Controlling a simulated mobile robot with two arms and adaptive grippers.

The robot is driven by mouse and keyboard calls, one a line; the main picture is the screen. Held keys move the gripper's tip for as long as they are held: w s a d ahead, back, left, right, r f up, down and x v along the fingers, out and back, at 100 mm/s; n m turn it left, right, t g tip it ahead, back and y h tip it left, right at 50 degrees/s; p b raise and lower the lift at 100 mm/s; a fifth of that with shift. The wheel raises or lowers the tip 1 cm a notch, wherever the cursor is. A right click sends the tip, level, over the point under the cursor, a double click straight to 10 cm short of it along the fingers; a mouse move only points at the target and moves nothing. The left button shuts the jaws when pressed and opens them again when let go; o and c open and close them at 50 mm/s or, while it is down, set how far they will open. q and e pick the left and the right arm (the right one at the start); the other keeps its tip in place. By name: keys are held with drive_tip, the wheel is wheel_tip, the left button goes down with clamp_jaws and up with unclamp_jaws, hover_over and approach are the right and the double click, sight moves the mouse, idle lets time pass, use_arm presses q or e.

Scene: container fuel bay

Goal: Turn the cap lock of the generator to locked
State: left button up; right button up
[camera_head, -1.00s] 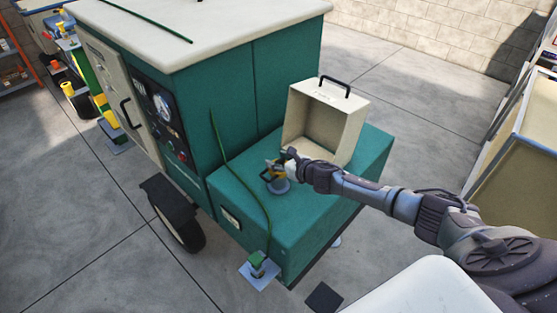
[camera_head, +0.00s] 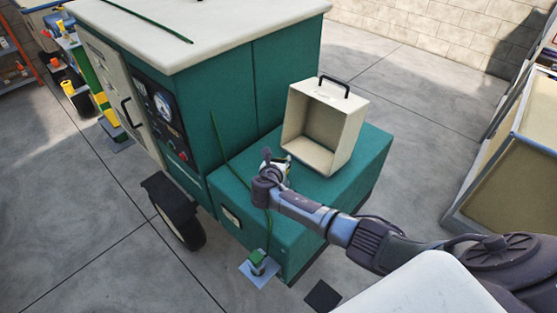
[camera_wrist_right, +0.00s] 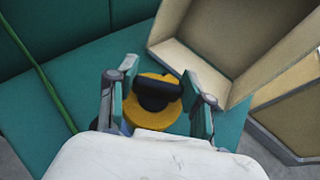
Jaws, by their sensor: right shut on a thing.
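The green generator (camera_head: 228,100) stands in the middle of the head view, with a lower green deck at its right front. In the right wrist view, the yellow cap (camera_wrist_right: 150,113) with a black raised part (camera_wrist_right: 155,92) sits on this deck. My right gripper (camera_wrist_right: 157,85) is shut on the cap, one finger on each side of it. In the head view my right gripper (camera_head: 277,167) comes over the deck from the right and hides most of the cap. I cannot read the lock's position. My left gripper is out of view.
An open beige box (camera_head: 350,125) with a black handle stands on the deck just behind the gripper. A green hose (camera_head: 231,165) runs down the generator's side and over the deck. A beige container (camera_head: 525,140) stands at the right, with clear floor between.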

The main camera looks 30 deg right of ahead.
drive_tip(key=m+g+h+b, duration=0.1)
drive_tip(key=m+g+h, duration=0.1)
drive_tip(key=m+g+b, duration=0.1)
drive_tip(key=shift+a+f+m+h+b, duration=0.1)
drive_tip(key=shift+f+m+h+b, duration=0.2)
drive_tip(key=shift+h, duration=0.1)
drive_tip(key=m+g+h+b, duration=0.1)
drive_tip(key=m+g+b, duration=0.1)
drive_tip(key=shift+r+g, duration=0.1)
drive_tip(key=shift+g, duration=0.2)
drive_tip(key=shift+r+m+g+b, duration=0.1)
drive_tip(key=shift+m+g+b, duration=0.3)
drive_tip(key=shift+m+b, duration=0.15)
drive_tip(key=shift+h, duration=0.3)
drive_tip(key=o, duration=1.2)
drive_tip(key=shift+r, duration=0.1)
